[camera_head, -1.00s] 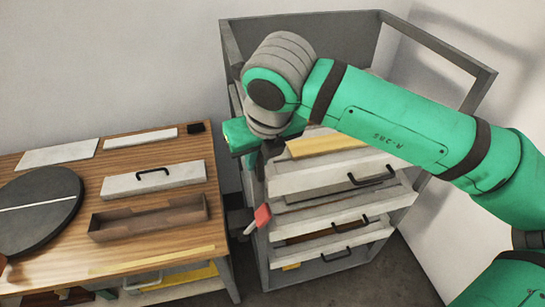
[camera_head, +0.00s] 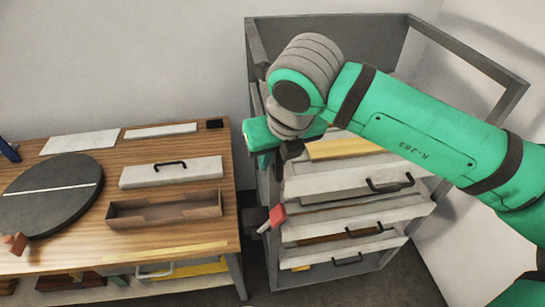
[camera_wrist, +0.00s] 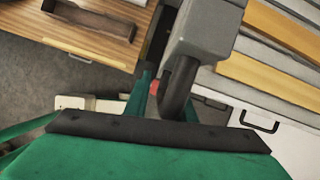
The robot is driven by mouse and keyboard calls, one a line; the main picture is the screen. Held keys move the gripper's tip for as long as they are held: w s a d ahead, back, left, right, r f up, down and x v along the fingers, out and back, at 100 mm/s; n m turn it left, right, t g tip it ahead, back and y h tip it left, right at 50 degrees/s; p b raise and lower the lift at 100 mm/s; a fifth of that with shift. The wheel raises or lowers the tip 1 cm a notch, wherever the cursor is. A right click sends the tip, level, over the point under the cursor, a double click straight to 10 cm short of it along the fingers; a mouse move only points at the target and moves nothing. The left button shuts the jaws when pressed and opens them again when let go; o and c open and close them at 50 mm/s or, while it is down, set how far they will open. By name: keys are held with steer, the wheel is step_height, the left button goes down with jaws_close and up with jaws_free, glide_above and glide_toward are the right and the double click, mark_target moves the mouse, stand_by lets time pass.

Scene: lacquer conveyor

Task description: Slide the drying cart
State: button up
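The drying cart (camera_head: 258,62) is a tall grey frame with stacked pale drawers with black handles, standing right of the table. My gripper (camera_head: 284,152) is at the cart's left front upright, at the height of the upper drawers. In the wrist view a dark curved bar (camera_wrist: 178,92) hangs from a grey block (camera_wrist: 205,35) close in front of my gripper (camera_wrist: 160,108). A narrow green finger shows beside the bar. My wrist hides the contact in the head view, and I cannot tell whether the fingers close on the bar.
A wooden table (camera_head: 225,160) stands left of the cart, with a dark round disc (camera_head: 50,205), a pale handled box (camera_head: 170,178) and an open brown tray (camera_head: 165,212). A red-ended lever (camera_head: 277,215) sticks out at the cart's lower left. A narrow floor gap separates table and cart.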

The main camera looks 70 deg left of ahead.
steer(key=v, duration=1)
steer(key=shift+r, duration=0.4)
steer(key=shift+d, duration=0.1)
steer(key=shift+w, duration=0.15)
